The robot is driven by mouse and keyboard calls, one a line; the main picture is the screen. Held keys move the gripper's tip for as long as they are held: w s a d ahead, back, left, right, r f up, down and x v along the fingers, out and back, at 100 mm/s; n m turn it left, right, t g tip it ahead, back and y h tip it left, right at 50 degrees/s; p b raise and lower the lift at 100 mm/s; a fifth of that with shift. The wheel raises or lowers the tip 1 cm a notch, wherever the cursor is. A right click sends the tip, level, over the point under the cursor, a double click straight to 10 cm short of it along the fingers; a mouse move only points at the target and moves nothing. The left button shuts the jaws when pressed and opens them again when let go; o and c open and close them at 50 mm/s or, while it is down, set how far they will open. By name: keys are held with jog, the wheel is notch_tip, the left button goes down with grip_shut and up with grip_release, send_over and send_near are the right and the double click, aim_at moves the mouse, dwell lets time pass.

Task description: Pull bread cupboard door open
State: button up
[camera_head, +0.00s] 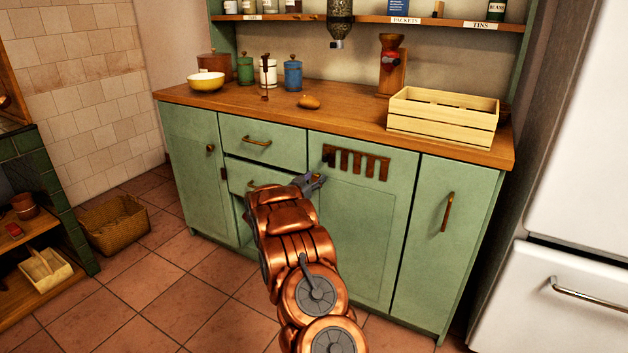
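The green counter unit has a door with a brown slotted vent (356,164) near its top, which looks like the bread cupboard door (362,235). That door looks flush with the front of the unit. My gripper (316,181) is at the upper left edge of this door, just below and left of the vent. A small brass-coloured bit shows beside the fingertips, perhaps the door's handle. The fingers are small and partly hidden by my copper arm, so I cannot tell if they are open or grip anything. My arm also covers the door's lower left part.
Left of the door are two drawers (262,141) and a knobbed door (193,170); right is a tall door with a brass handle (447,211). A wooden crate (442,118) and jars stand on the worktop. A white fridge (570,200) stands right.

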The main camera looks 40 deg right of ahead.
grip_shut()
dwell(0.4)
